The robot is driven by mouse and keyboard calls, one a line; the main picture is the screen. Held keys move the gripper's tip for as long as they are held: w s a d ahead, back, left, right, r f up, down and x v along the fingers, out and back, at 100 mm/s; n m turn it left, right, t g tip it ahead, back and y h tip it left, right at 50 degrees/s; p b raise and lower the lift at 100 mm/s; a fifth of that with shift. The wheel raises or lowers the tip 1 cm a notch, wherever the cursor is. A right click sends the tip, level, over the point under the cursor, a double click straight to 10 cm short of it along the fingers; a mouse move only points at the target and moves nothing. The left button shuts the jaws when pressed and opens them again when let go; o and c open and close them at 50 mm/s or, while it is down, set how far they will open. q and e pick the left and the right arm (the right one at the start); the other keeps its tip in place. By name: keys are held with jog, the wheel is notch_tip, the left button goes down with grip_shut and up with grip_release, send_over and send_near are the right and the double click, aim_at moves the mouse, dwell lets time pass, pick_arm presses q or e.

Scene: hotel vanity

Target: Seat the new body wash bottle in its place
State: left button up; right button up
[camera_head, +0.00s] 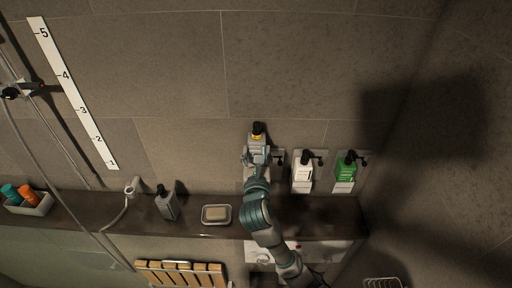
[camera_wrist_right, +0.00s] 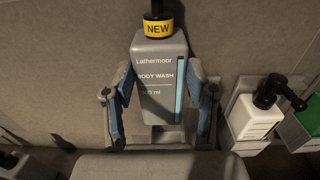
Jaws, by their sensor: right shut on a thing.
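The new body wash bottle (camera_wrist_right: 160,75) is grey, with a black pump top and a yellow NEW band. It reads Lathermoor BODY WASH in the right wrist view. My right gripper (camera_wrist_right: 161,88) is shut on it, one finger on each side. In the head view the bottle's yellow band (camera_head: 257,136) shows just above my right gripper (camera_head: 257,157), at the wall left of two other dispensers. The bottle looks upright. Its base and the bracket behind it are mostly hidden, so I cannot tell whether it is seated. My left gripper is not in view.
A white pump bottle (camera_head: 302,173) and a green one (camera_head: 345,168) stand in wall holders to the right. On the dark shelf (camera_head: 100,208) are a grey pump bottle (camera_head: 166,205), a soap dish (camera_head: 216,222) and a tray (camera_head: 38,207) with orange and teal bottles.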

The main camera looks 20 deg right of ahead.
pick_arm(q)
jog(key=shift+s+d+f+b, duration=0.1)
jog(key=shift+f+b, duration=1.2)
jog(key=shift+b, duration=0.15)
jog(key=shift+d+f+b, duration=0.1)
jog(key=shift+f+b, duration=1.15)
jog(key=shift+b, duration=0.15)
pick_arm(e)
notch_tip(320, 180, down, 10)
jog(key=shift+d+f, duration=0.25)
jog(key=shift+d, duration=0.1)
jog(key=shift+d+f, duration=0.1)
jog(key=shift+f, duration=0.15)
jog(key=o, duration=1.6)
jog(key=shift+c, duration=0.2)
jog(key=shift+f, duration=0.1)
